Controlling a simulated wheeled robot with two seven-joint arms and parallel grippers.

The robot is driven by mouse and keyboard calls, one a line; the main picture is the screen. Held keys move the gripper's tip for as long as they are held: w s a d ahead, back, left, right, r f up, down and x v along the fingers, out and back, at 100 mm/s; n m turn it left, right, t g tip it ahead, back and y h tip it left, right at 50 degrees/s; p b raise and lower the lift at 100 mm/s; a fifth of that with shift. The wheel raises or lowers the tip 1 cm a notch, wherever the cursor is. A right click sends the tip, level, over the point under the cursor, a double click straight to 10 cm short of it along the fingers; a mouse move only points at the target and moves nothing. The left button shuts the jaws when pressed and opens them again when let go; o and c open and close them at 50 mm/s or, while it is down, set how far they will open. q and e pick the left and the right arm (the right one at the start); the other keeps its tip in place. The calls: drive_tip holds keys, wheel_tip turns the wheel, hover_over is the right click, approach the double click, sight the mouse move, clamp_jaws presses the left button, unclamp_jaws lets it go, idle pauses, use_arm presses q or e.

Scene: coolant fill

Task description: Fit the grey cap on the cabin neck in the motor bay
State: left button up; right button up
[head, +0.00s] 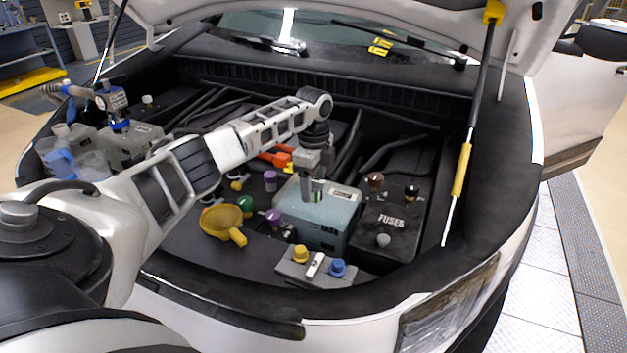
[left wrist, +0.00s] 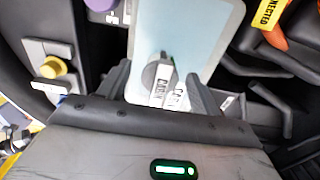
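The pale blue-green tank (head: 340,222) stands in the motor bay, left of the fuse box. In the left wrist view, a dark grey round cap (left wrist: 150,74) shows at the tank (left wrist: 195,30), with white lettered tags (left wrist: 164,90) beside it; one seems to read CABIN. My left gripper (head: 310,196) points down over the tank. It also shows in the left wrist view (left wrist: 160,84), its fingers apart on either side of the cap with gaps visible. The neck's rim is hidden, so I cannot tell whether the cap is seated. My right gripper is not in view.
The fuse box (head: 388,222) with several knobs stands right of the tank. A yellow funnel-like part (head: 222,222) lies left of it. A grey block (head: 314,266) with yellow and blue caps is in front. Jugs (head: 62,155) stand at the far left. The raised hood's strut (head: 463,165) is at right.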

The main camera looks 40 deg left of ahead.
sight(313, 179)
use_arm(q)
wheel_tip(313, 179, up, 16)
drive_tip(key=b, duration=0.1)
idle(0.5)
